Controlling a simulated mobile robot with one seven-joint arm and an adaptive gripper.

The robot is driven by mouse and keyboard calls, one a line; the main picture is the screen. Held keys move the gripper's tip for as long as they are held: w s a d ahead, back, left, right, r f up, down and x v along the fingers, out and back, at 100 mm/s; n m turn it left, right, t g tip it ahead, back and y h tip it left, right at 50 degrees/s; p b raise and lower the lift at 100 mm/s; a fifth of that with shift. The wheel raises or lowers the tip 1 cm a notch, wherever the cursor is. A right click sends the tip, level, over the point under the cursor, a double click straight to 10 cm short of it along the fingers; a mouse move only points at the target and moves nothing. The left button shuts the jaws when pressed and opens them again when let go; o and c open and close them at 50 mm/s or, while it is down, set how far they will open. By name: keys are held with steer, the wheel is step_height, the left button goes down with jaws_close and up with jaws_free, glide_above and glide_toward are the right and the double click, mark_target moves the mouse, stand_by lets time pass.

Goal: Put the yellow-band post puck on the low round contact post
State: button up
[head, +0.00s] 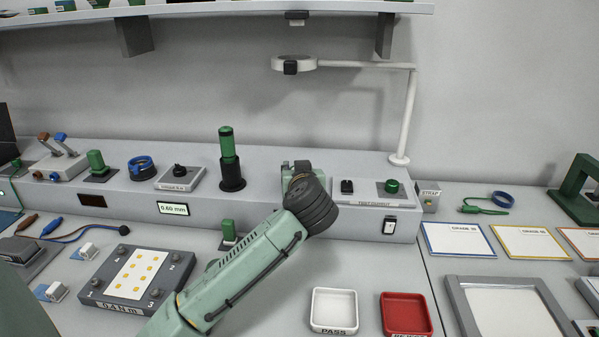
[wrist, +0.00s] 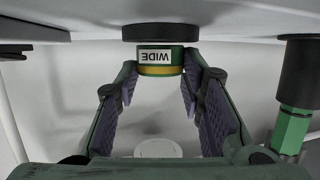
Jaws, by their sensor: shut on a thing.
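The yellow-band puck (wrist: 160,68) is green with a yellow band and a WIDE label, which reads upside down in the wrist view. My gripper (wrist: 160,80) is shut on it, with a purple-padded finger on each side. A dark round disc (wrist: 160,33) on the grey surface sits right against the puck's labelled end in that view. It may be the low round contact post; whether they touch is unclear. In the head view my arm hides the puck, the disc and the fingertips behind my dark wrist joint, over the console.
A green-handled tool stands in a black holder (head: 232,184) left of my wrist. The console (head: 330,220) has a test panel to the right. A lamp (head: 293,63) hangs above. A white PASS tray (head: 334,309) and a red tray (head: 405,313) lie in front.

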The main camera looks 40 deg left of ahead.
steer(key=shift+s+f, duration=0.1)
steer(key=shift+f, duration=0.1)
steer(key=o, duration=1.2)
steer(key=shift+r, duration=0.1)
steer(key=shift+r, duration=0.3)
steer(key=v, duration=1.2)
steer(key=shift+f, duration=0.15)
